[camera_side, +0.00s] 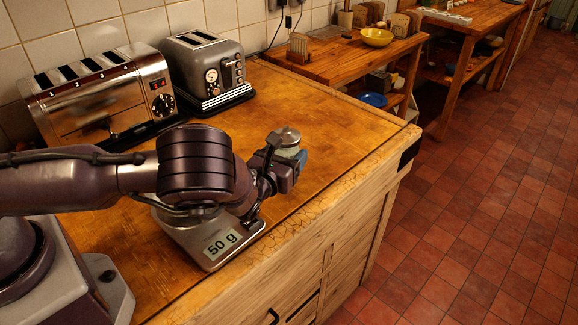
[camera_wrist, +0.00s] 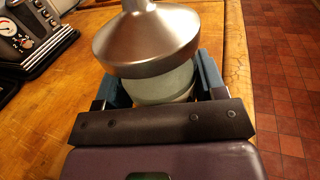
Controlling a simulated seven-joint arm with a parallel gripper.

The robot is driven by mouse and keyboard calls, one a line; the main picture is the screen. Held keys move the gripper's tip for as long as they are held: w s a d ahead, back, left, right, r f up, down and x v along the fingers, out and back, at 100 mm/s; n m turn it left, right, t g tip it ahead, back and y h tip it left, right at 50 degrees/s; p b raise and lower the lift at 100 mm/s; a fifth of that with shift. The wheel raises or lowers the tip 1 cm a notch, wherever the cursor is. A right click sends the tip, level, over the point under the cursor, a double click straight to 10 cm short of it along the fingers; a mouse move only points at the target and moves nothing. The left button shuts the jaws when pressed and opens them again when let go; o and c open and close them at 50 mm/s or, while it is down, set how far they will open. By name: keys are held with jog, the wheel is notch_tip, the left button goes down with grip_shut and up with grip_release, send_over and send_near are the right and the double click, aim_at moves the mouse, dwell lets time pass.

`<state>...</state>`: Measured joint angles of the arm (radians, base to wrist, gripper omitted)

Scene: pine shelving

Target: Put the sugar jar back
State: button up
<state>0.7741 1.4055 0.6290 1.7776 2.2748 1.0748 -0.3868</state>
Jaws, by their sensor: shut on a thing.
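The sugar jar (camera_wrist: 160,86) has a pale greenish glass body and a metal funnel-shaped top (camera_wrist: 146,38). It is between the two blue fingers of my gripper (camera_wrist: 161,84) in the wrist view, and the fingers are shut on it. In the side view the jar's metal top (camera_side: 285,137) shows above my gripper (camera_side: 288,160), over the right part of the wooden worktop. The jar looks upright. My gripper hides its lower part, and I cannot tell whether its base touches the worktop.
Two metal toasters (camera_side: 100,90) and (camera_side: 207,68) stand against the tiled wall. Beyond is a lower wooden shelf unit (camera_side: 335,62) with a yellow bowl (camera_side: 376,37) and a blue bowl (camera_side: 373,100). The worktop's far part is clear.

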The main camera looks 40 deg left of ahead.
jog(key=shift+w+f, duration=0.2)
jog(key=shift+f, duration=0.05)
jog(key=shift+w+f, duration=0.2)
jog(key=shift+f, duration=1.5)
jog(key=shift+f, duration=0.15)
jog(key=o, duration=1.2)
jog(key=shift+c, duration=0.2)
